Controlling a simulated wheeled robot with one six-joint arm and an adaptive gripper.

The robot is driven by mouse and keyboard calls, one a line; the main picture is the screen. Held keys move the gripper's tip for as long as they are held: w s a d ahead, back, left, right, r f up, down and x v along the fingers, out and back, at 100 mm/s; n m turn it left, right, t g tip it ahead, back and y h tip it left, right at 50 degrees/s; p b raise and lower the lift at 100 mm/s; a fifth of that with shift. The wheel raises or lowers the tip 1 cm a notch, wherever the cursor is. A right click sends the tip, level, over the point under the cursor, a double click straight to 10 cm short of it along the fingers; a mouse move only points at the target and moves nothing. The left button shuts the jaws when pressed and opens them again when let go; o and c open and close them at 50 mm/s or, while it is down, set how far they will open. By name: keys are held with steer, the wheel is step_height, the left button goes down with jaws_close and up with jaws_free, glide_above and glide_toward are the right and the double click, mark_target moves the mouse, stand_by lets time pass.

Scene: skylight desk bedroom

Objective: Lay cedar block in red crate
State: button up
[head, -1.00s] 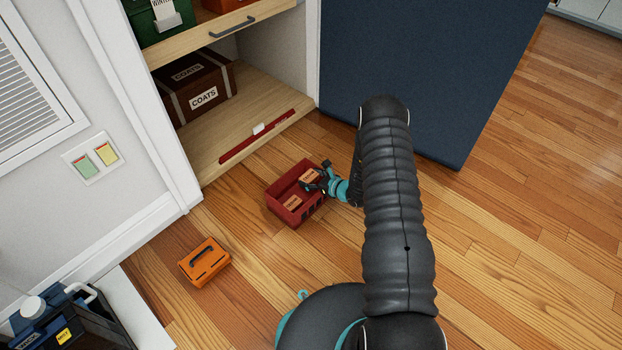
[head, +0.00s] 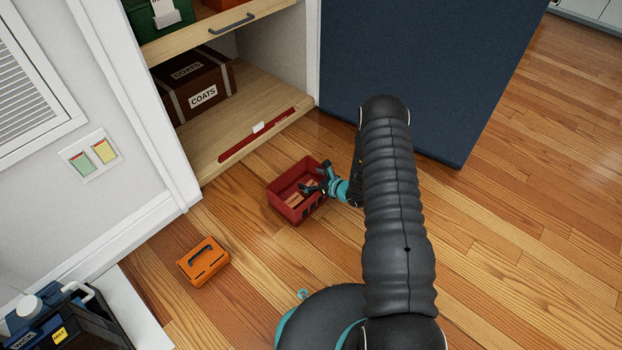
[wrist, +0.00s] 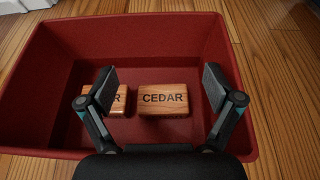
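The red crate (head: 283,207) stands on the wooden floor, and it fills much of the wrist view (wrist: 60,133). Two wooden cedar blocks lie side by side on its floor. The right cedar block (wrist: 163,101) shows its full CEDAR label and lies between my fingers, with gaps on both sides. The left cedar block (wrist: 118,104) is partly hidden behind my left finger. My gripper (wrist: 160,88) is open over the crate and holds nothing. In the head view my gripper (head: 317,178) is at the crate's right side.
An orange case (head: 204,262) sits on the floor left of the crate. A shelf unit with a brown COATS box (head: 203,96) is behind it. A dark blue panel (head: 420,70) stands at the back right. The floor at right is clear.

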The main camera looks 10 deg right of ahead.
steer(key=shift+r+p, duration=0.55)
steer(key=p+v, duration=0.1)
steer(key=v, duration=1.1)
steer(key=s+a+r+n+g+y, duration=0.1)
steer(key=s+a+r+n+g, duration=0.3)
steer(key=r, duration=0.6)
steer(key=s+a+r+n+g+y, duration=0.1)
steer(key=a+r+n, duration=0.4)
steer(key=r, duration=0.4)
steer(key=s+a+r+n+g+y, duration=0.1)
steer(key=s+a+r+n+g, duration=0.25)
steer(key=r+n, duration=0.45)
steer(key=s+d+r+n+t+h, duration=0.1)
steer(key=s+d+r+n+h, duration=0.2)
steer(key=s+r, duration=0.7)
steer(key=s+d+r+n+t+h, duration=0.2)
steer(key=s+r+n+h, duration=0.5)
steer(key=s, duration=0.6)
step_height(320, 180, up, 3)
steer(key=shift+d+f+n+h, duration=0.15)
steer(key=shift+d+n+h, duration=0.35)
steer(key=shift+n, duration=0.4)
